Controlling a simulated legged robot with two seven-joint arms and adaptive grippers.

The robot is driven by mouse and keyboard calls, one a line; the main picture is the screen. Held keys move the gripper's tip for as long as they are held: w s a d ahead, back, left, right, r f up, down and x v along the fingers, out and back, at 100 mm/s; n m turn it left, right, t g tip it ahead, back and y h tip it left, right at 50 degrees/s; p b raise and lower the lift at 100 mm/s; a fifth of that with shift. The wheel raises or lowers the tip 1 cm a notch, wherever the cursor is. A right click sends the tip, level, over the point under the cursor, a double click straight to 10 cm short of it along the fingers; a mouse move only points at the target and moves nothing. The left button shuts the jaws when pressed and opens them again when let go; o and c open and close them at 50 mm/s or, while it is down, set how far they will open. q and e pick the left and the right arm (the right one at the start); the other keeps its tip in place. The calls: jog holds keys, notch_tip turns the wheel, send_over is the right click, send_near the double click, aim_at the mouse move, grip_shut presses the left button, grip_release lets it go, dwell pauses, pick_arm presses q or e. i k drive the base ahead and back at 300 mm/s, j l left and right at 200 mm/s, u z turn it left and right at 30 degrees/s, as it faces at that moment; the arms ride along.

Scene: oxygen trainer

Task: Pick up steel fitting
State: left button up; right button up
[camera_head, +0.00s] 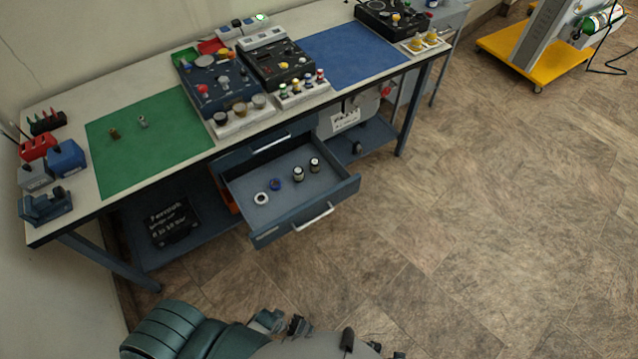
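The steel fitting (142,121) is a small silvery piece standing on the green mat (175,165) on the workbench. A similar small brass-coloured fitting (114,133) stands to its left on the same mat, apart from it. Teal and grey parts of my own body show at the bottom edge, far from the mat, with small dark pieces beside them. I cannot make out the fingers of my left gripper clearly among these. My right gripper is not recognisable in the view. Nothing touches the steel fitting.
An open drawer (340,190) juts out below the bench top and holds several small rings and caps. Red and blue holders (66,158) stand at the bench's left end. Control panels (218,85) stand right of the green mat. The floor in front is clear.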

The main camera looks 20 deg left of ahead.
aim_at(142, 118)
jog(key=u, duration=1.9)
jog(key=i+j, duration=0.05)
